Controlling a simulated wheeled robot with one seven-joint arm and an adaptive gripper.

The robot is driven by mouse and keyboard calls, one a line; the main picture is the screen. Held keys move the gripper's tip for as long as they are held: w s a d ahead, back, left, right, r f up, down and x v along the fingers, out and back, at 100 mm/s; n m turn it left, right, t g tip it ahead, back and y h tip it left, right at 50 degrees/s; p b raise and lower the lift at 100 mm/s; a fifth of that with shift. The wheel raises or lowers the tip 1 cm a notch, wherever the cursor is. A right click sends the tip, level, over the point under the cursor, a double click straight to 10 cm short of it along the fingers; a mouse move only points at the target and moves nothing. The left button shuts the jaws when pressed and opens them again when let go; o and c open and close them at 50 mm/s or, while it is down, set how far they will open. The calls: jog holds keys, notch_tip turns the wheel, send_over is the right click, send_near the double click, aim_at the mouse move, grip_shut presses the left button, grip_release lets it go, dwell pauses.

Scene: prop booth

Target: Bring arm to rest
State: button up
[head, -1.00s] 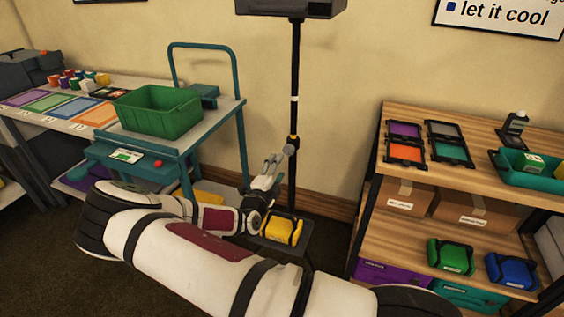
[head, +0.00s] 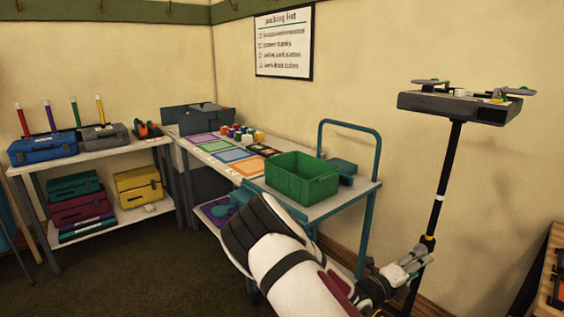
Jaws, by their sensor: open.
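My arm reaches in from the bottom of the head view, its elbow in front of the teal cart (head: 350,200). My gripper (head: 411,262) is at the lower right, just left of the black pole (head: 440,195) of the tall stand. It is open, and I see nothing between its fingers. I cannot tell whether it touches the pole. The arm hides part of the cart's lower side.
A green bin (head: 303,178) stands on the cart. Behind it is a table with coloured mats (head: 215,146) and small pots (head: 243,133). A shelf with cases (head: 90,160) stands at the left. Dark floor (head: 140,260) at the lower left is open.

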jog(key=s+a+r+m+g+y+p, duration=0.2)
jog(key=s+r+m+g+y+p, duration=0.5)
jog(key=s+r+m, duration=1.25)
jog(key=s+a+r+m+t+y, duration=0.1)
jog(key=s+a+r+m+y, duration=0.3)
jog(key=s+a+r+m, duration=0.2)
jog(key=s+a+r+m+t+y, duration=0.2)
jog(key=s+a+r+m+y, duration=0.2)
jog(key=s+a+r+m, duration=0.3)
jog(key=s+a+m+p, duration=0.1)
jog(key=s+a+m, duration=0.3)
jog(key=m, duration=0.3)
jog(key=shift+s+a+y, duration=0.15)
jog(key=shift+s+y, duration=0.15)
jog(key=shift+s, duration=0.55)
